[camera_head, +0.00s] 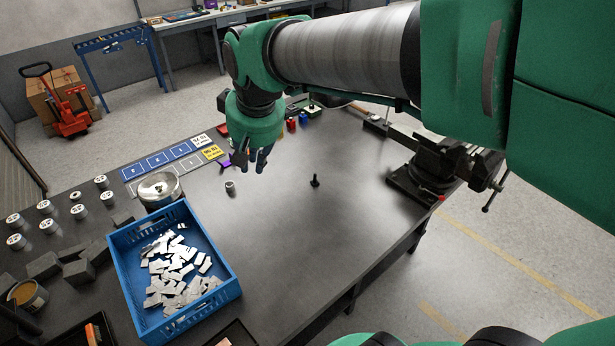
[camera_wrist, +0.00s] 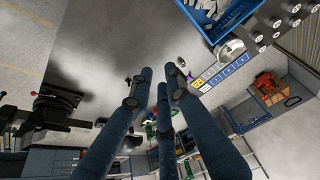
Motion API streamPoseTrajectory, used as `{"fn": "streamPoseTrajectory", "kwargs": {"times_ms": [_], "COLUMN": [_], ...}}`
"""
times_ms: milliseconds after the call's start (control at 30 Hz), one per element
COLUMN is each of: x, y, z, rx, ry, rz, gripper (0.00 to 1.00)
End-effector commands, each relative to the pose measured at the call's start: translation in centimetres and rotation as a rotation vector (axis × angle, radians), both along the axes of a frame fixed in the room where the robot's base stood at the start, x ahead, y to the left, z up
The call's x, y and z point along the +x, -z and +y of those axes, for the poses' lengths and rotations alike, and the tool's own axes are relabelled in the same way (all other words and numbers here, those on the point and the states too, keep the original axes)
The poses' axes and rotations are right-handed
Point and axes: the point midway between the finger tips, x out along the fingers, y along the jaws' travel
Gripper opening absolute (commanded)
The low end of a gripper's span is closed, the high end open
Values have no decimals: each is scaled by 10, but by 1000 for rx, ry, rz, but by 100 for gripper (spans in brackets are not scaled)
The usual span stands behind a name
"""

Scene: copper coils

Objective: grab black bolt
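The black bolt (camera_head: 315,181) stands upright on the bare middle of the dark table in the head view. My gripper (camera_head: 254,164) is above the table to the left of the bolt and apart from it. In the wrist view my gripper's three long dark blue fingers (camera_wrist: 156,88) are spread with nothing between them.
A blue crate (camera_head: 222,293) of pale pieces stands at the table's front left. A small grey cylinder (camera_head: 230,187) and a round tin (camera_head: 160,188) lie left of the bolt. A black vise (camera_head: 440,165) is at the right edge. The table around the bolt is clear.

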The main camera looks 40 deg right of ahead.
Motion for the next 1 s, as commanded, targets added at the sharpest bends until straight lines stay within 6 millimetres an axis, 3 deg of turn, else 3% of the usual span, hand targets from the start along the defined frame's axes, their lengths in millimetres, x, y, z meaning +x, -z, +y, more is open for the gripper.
{"fn": "streamPoseTrajectory", "kwargs": {"times_ms": [533, 1000], "x": [112, 191], "y": [24, 80], "z": [-83, -172], "rx": [12, 31], "ry": [92, 165], "rz": [92, 168], "gripper": [17, 17]}}
